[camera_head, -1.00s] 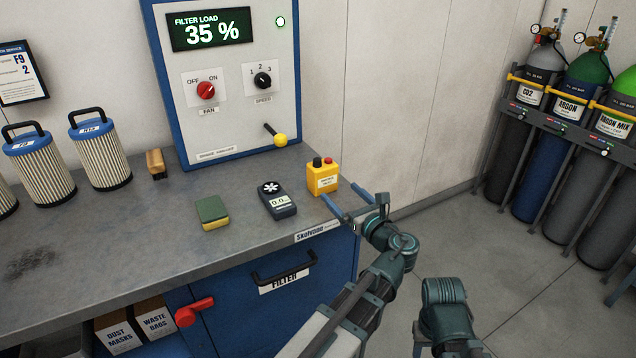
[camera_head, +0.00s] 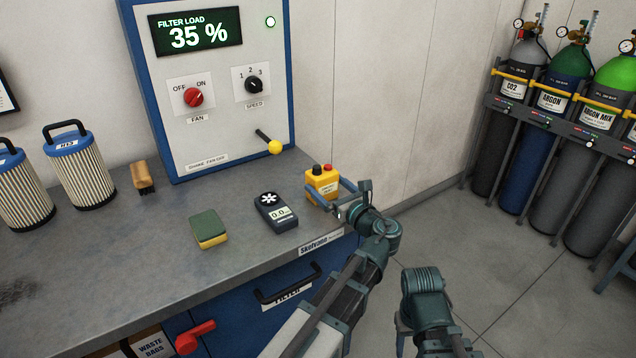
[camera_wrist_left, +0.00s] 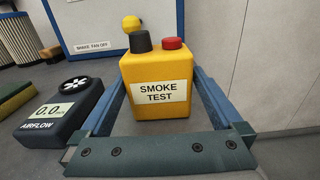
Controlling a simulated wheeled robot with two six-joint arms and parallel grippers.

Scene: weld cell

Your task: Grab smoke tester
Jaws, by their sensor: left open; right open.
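The smoke tester (camera_head: 322,180) is a yellow box with a black knob and a red button on top. It stands upright near the right end of the bench. In the left wrist view the smoke tester (camera_wrist_left: 157,75) shows its "SMOKE TEST" label facing me. My left gripper (camera_head: 330,192) is open, with its blue fingers reaching along both sides of the box. In the left wrist view the left gripper (camera_wrist_left: 157,95) has the box between its fingers, with no clear grip. My right arm shows low in the head view, but its gripper is not visible.
An airflow meter (camera_head: 276,210) lies left of the tester, close to the left finger. A green and yellow sponge (camera_head: 208,229) lies further left. The control panel (camera_head: 221,120) with a yellow-knobbed lever (camera_head: 275,147) stands behind. Filters and a brush (camera_head: 142,177) are at the left.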

